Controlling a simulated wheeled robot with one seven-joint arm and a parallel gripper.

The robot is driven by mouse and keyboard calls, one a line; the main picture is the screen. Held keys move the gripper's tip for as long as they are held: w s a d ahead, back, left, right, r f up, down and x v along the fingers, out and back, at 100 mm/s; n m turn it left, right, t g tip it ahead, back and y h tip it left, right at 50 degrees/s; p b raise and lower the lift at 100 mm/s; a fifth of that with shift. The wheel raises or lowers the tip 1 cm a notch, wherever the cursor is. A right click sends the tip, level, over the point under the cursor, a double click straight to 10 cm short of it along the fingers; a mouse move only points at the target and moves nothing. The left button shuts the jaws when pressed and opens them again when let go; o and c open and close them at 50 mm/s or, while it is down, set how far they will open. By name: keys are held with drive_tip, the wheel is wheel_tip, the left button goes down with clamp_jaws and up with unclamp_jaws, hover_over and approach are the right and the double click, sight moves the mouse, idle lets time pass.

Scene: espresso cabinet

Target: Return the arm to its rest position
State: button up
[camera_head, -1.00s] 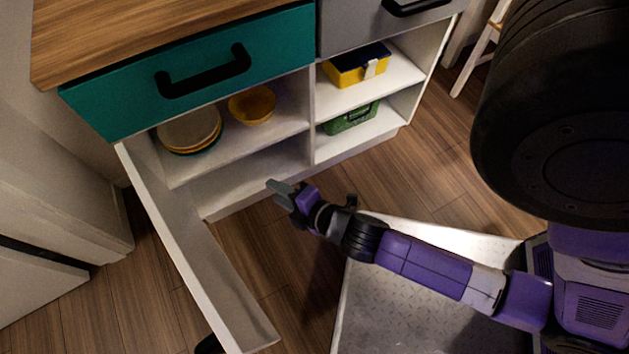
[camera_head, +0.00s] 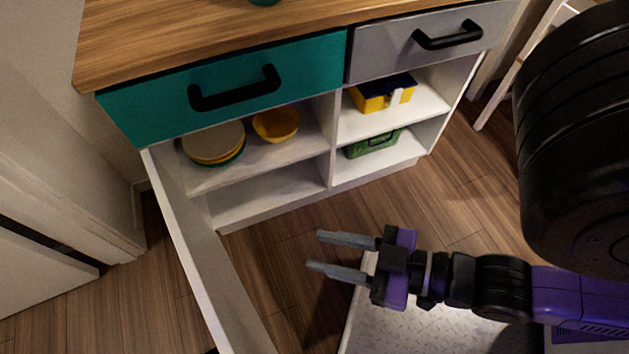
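My arm, purple and black, reaches in from the right edge of the head view. My gripper (camera_head: 330,255) is at its end, pointing left, with its two grey fingers spread apart and nothing between them. It is over the wood floor in front of the cabinet (camera_head: 332,150), apart from it, and to the right of the open white door (camera_head: 205,262).
The cabinet has a teal drawer (camera_head: 228,92) and a grey drawer (camera_head: 425,44), both shut. Its shelves hold plates (camera_head: 213,143), a yellow bowl (camera_head: 276,124), a yellow-and-blue box (camera_head: 380,96) and a green box (camera_head: 373,146). Open floor (camera_head: 275,240) lies between door and gripper.

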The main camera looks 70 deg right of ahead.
wheel_tip(320, 180, up, 21)
drive_tip(key=p, duration=2)
drive_tip(key=shift+p, duration=0.3)
drive_tip(key=shift+f, duration=0.15)
